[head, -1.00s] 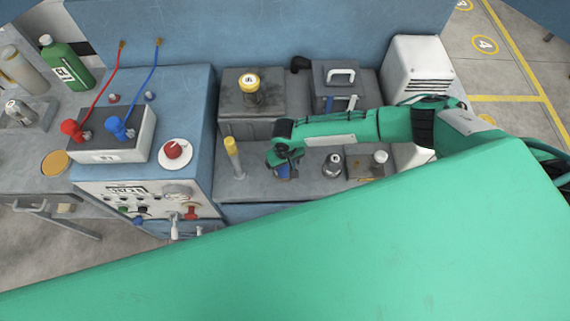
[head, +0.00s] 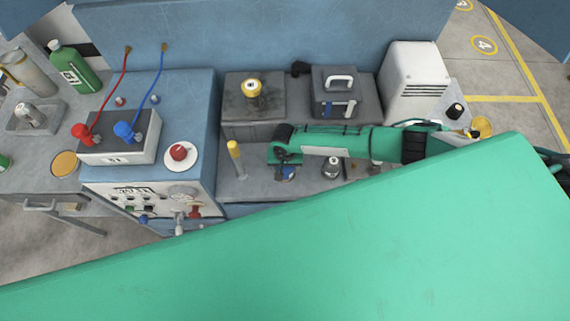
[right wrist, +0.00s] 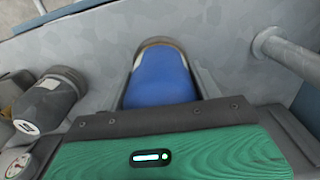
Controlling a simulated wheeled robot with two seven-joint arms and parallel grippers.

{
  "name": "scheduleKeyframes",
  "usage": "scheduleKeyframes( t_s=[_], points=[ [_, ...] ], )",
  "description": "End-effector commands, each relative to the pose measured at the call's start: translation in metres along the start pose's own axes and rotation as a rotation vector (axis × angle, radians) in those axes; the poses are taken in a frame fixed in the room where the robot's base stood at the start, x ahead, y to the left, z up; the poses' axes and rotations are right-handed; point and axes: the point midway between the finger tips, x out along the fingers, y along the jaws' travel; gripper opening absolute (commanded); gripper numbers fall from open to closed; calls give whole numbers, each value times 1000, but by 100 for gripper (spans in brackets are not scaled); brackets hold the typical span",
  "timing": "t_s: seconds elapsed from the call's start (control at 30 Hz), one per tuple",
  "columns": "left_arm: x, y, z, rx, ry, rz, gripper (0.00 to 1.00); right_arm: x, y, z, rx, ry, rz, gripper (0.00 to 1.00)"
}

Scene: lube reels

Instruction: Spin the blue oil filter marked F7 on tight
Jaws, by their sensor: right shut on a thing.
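The blue oil filter (head: 288,173) is at the end of my right arm on the grey bench ledge in the head view, mostly covered by my gripper. In the right wrist view the blue filter (right wrist: 160,78) fills the space between the fingers, with a tan and dark rim at its far end. My right gripper (right wrist: 162,85) is shut on it, one finger along each side. No F7 marking can be read. Whether the filter is seated on a thread cannot be told. My left gripper is not in view.
A yellow-topped post (head: 236,158) stands left of the gripper, and a grey canister (head: 332,168) stands to its right. A grey block with a yellow-capped neck (head: 252,91) is behind. The blue control cabinet (head: 185,120) bounds the left side.

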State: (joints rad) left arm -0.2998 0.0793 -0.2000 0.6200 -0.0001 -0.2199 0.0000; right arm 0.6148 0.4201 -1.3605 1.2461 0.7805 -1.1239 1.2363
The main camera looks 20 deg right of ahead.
Motion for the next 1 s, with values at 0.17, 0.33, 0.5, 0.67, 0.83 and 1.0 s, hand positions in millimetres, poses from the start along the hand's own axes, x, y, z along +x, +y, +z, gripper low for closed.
scheduleKeyframes(
  t_s=[0.17,0.33,0.5,0.67,0.83,1.0],
  points=[
    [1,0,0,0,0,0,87,0,0,-1,3,0,0,32],
    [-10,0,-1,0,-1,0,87,-3,0,0,76,-2,0,32],
    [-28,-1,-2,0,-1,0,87,-4,-2,1,275,-4,0,30],
    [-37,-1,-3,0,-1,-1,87,-2,-2,0,420,-3,0,32],
    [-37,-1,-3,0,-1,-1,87,1,-2,-2,456,0,0,32],
    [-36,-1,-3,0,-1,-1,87,1,-2,-2,454,1,0,69]
  ],
)
